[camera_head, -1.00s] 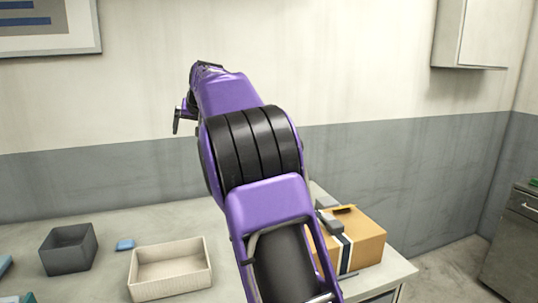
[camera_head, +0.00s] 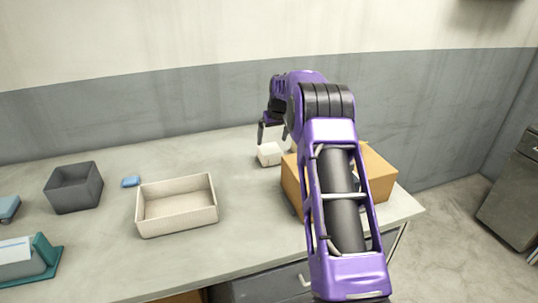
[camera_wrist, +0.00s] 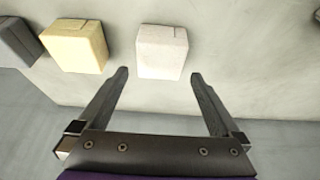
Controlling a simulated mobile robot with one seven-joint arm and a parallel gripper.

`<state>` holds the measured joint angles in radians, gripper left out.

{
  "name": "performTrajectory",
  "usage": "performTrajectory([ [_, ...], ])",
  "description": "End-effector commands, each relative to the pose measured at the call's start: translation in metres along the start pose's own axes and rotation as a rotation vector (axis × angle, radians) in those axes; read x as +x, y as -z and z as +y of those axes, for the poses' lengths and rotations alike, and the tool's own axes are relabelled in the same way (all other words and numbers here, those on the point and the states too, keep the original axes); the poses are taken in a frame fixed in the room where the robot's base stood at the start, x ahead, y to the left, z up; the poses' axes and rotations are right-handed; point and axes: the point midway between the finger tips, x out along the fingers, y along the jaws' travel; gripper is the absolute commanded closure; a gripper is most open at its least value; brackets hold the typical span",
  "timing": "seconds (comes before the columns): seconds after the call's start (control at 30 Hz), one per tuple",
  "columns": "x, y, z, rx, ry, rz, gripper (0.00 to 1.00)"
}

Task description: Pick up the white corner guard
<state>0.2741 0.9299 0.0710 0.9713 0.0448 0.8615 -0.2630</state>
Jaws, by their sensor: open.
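The white corner guard (camera_head: 270,155) is a small pale block on the table, left of the cardboard box. In the wrist view the white corner guard (camera_wrist: 162,52) lies at the top centre, just beyond the fingertips and roughly in line with the gap between them. My gripper (camera_head: 273,137) is open and points down, above and very near the guard. In the wrist view my gripper (camera_wrist: 158,76) has nothing between its fingers. I cannot tell the exact height between fingertips and guard.
A yellow block (camera_wrist: 75,45) and a dark grey block (camera_wrist: 17,41) lie left of the guard in the wrist view. The cardboard box (camera_head: 376,174) stands partly behind my arm. A cream tray (camera_head: 178,229), dark bin (camera_head: 75,190) and blue block (camera_head: 131,181) are further left.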

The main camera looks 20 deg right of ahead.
Motion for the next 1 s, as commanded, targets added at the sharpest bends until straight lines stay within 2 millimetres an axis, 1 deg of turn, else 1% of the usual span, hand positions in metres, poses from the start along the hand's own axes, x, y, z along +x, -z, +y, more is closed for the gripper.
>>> performTrajectory([
  [0.03,0.008,0.000,0.000,0.000,0.000,-0.001,0.00],
  [0.1,0.014,0.001,0.000,0.000,0.000,0.001,0.00],
  [0.27,0.023,0.000,0.000,0.001,-0.001,0.001,0.00],
  [0.47,0.053,-0.004,-0.001,0.001,0.000,-0.002,0.00],
  [0.57,0.064,-0.003,-0.001,0.001,-0.001,0.000,0.00],
  [0.7,0.071,-0.002,-0.001,0.001,-0.001,0.002,0.00],
  [0.9,0.071,-0.002,-0.001,0.001,-0.001,0.002,0.00],
  [0.97,0.071,-0.002,-0.001,0.001,-0.001,0.002,0.11],
  [1.0,0.071,-0.002,-0.001,0.001,-0.001,0.002,0.18],
])
